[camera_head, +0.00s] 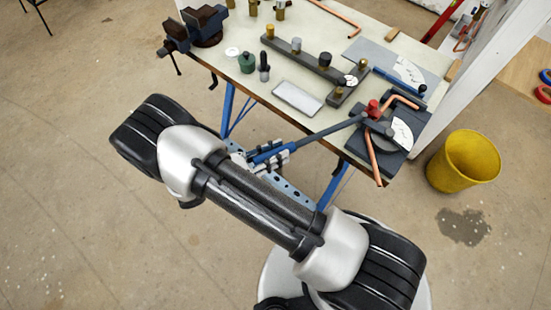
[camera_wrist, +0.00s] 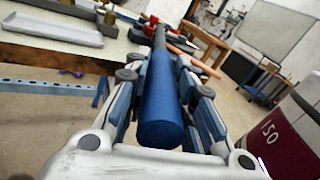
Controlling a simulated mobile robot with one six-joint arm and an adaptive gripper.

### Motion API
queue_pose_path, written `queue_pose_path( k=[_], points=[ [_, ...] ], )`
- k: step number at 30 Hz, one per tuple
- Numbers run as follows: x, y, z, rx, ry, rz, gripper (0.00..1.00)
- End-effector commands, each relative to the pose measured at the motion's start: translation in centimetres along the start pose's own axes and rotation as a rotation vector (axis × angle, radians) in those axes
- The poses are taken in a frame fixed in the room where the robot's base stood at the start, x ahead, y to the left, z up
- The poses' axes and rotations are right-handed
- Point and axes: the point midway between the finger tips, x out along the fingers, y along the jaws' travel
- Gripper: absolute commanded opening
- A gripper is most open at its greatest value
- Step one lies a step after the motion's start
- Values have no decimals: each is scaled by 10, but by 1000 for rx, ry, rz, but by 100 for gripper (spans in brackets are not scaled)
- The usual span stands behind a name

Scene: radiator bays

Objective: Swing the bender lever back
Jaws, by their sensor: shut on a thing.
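The bender (camera_head: 385,143) sits at the near right corner of the workbench, with a red knob (camera_head: 372,108) and a white angle scale (camera_head: 401,136). A bent copper pipe (camera_head: 374,160) is in it, one end hanging past the bench edge. Its lever (camera_head: 325,129) is a long grey bar reaching left and out over the front edge. My gripper (camera_head: 268,155) is shut on the lever's blue grip. In the wrist view the blue grip (camera_wrist: 160,105) lies between both fingers and points away toward the bender. The fingers hide part of the grip in the head view.
A yellow bin (camera_head: 465,161) stands on the floor right of the bench. A pale tray (camera_head: 297,97), a dark manifold bar (camera_head: 305,60) and a vise (camera_head: 205,25) are on the bench (camera_head: 265,95). A white post stands behind the bender.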

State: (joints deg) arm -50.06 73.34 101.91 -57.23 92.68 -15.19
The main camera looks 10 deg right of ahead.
Motion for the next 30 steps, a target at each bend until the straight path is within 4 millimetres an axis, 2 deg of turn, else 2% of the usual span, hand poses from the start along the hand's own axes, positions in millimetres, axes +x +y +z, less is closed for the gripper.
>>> queue_pose_path(
  k=[15,16,25,30],
  points=[
    [2,6,-2,2,11,-5,0],
    [2,6,-2,2,11,-5,25],
    [2,5,-2,0,9,-8,45],
    [2,4,-1,0,7,-10,45]
  ],
)
